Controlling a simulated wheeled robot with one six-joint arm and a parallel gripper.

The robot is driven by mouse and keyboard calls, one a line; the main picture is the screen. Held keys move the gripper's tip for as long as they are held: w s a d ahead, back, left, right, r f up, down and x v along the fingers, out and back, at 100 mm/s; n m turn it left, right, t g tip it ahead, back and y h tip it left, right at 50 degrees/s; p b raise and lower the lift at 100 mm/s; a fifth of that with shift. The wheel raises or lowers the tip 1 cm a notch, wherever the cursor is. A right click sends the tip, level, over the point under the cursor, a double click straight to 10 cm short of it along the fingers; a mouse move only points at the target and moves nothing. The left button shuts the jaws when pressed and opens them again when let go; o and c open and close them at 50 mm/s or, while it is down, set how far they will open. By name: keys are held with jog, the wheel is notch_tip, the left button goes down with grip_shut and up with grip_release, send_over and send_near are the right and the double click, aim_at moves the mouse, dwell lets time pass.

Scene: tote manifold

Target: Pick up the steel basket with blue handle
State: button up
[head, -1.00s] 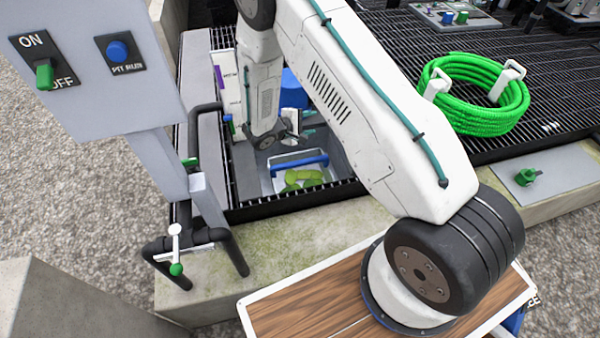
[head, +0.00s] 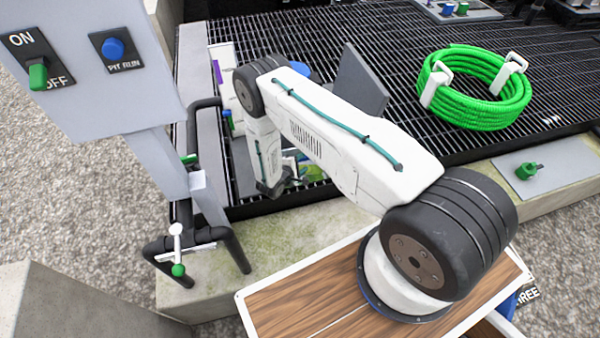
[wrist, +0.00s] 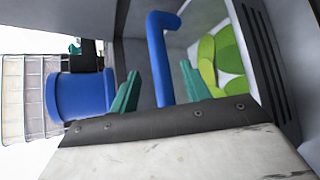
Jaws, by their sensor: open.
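The basket's blue handle (wrist: 157,55) runs as a bar between the two teal fingers of my gripper (wrist: 160,72) in the wrist view. The fingers are open, one on each side of the bar, with gaps showing. Rounded green pieces (wrist: 207,60) lie in the basket to the right of the handle. In the head view my arm hides most of the basket, with only a bit of its green contents (head: 311,168) showing beside my gripper (head: 290,178). The handle is hidden there.
A blue cylinder (wrist: 80,95) stands left of the fingers in the wrist view. A dark grey panel (head: 360,85) stands upright beside my arm. A coiled green hose (head: 475,90) lies on the black grating. A control post (head: 100,80) stands at left.

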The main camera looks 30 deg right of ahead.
jog(key=x, duration=0.7)
jog(key=shift+r, duration=0.15)
jog(key=shift+c, duration=0.4)
grip_shut()
